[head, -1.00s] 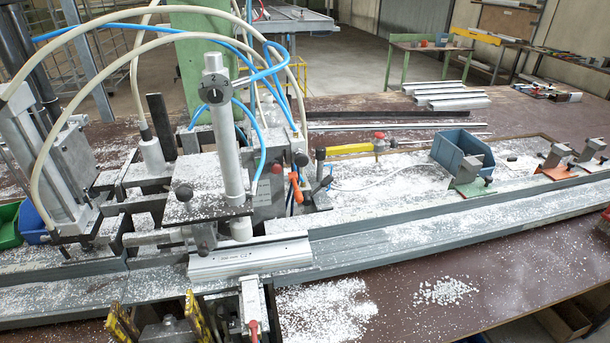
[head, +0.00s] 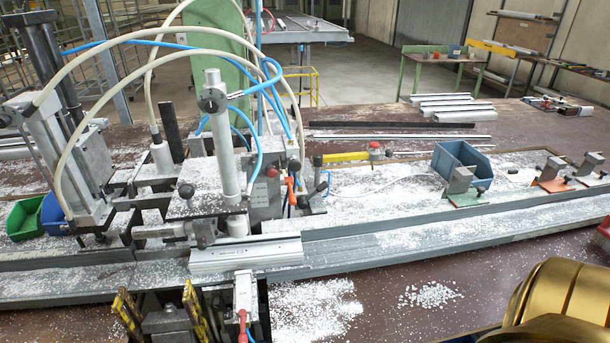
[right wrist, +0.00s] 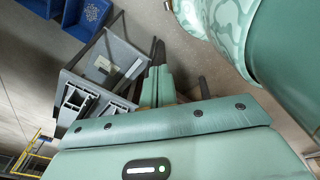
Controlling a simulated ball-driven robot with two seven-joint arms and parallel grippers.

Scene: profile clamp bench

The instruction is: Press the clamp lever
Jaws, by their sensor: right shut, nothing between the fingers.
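A red-tipped lever (head: 242,322) stands at the front of the clamp fixture, low in the head view, beside a grey metal bracket. A second, orange-red lever (head: 291,190) sits on the right side of the clamp machine (head: 228,140). I cannot tell which of them is the clamp lever. A grey aluminium profile (head: 246,256) lies at the front of the machine. My right gripper (right wrist: 157,84) shows in the right wrist view, its green fingers shut and empty, apart from anything. Neither lever can be made out in that view. My left gripper is in no view.
Yellow-black handles (head: 195,312) stick up at the front edge. A blue bin (head: 461,165) and several small clamps (head: 462,185) stand on the right. Hoses (head: 150,40) arch over the machine. White granules (head: 315,310) litter the brown tabletop. Blue crates (right wrist: 88,18) show in the wrist view.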

